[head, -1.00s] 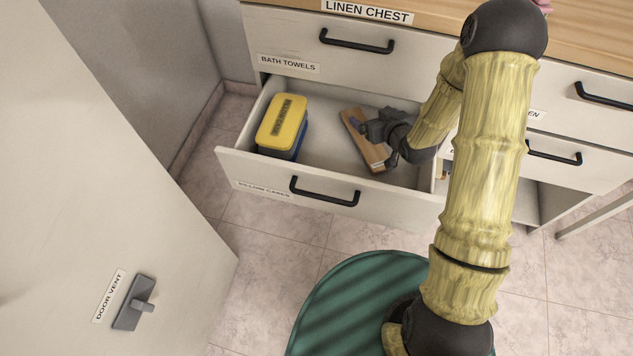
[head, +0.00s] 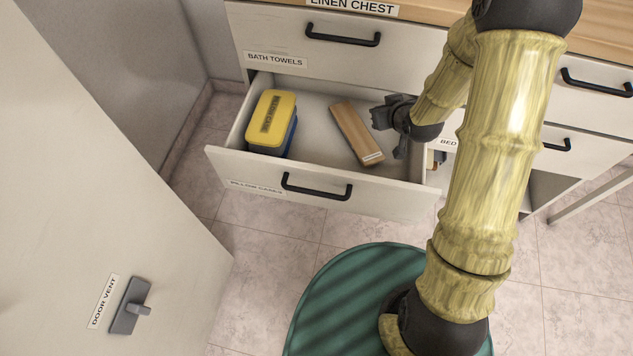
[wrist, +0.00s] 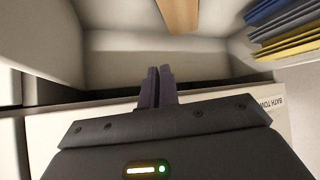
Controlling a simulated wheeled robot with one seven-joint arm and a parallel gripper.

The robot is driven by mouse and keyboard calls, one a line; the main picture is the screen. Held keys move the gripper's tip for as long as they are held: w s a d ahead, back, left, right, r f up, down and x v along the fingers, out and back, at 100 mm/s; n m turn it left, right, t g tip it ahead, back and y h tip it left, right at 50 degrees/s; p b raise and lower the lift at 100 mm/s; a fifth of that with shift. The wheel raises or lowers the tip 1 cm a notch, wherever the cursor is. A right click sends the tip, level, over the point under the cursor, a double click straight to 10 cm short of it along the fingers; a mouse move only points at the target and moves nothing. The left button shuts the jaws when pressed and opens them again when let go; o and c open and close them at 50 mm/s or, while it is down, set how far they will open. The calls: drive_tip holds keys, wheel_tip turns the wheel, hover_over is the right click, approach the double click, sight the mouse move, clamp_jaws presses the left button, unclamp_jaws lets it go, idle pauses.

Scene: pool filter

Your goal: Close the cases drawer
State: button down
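The cases drawer (head: 255,168), labelled PILLOW CASES, is pulled out below the bath towels drawer (head: 285,40). Its front has a black handle (head: 316,190). The block (wrist: 178,14) shows at the top there.
The linen chest top (head: 420,18) is above. Another drawer (head: 560,150) and an open lower space are at the right. A pale door panel (head: 100,190) with a door vent handle (head: 130,308) stands at the left. Tiled floor (head: 265,230) lies free before the drawer.

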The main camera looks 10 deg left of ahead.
drive_tip(key=s+d+r+m+g+h, duration=0.1)
drive_tip(key=s+d+r+m+g, duration=0.1)
drive_tip(key=s, duration=0.5)
drive_tip(key=s+d+r+m+g+h, duration=0.1)
drive_tip(key=s+d+r+g, duration=0.1)
drive_tip(key=s+d+r, duration=0.2)
drive_tip(key=s+d+r+m+g+h, duration=0.2)
drive_tip(key=s+d+r, duration=0.1)
drive_tip(key=s, duration=0.6)
drive_tip(key=shift+s+d+r+m, duration=0.15)
drive_tip(key=shift+s+r+m, duration=0.2)
drive_tip(key=shift+r, duration=0.25)
drive_tip(key=shift+w, duration=0.1)
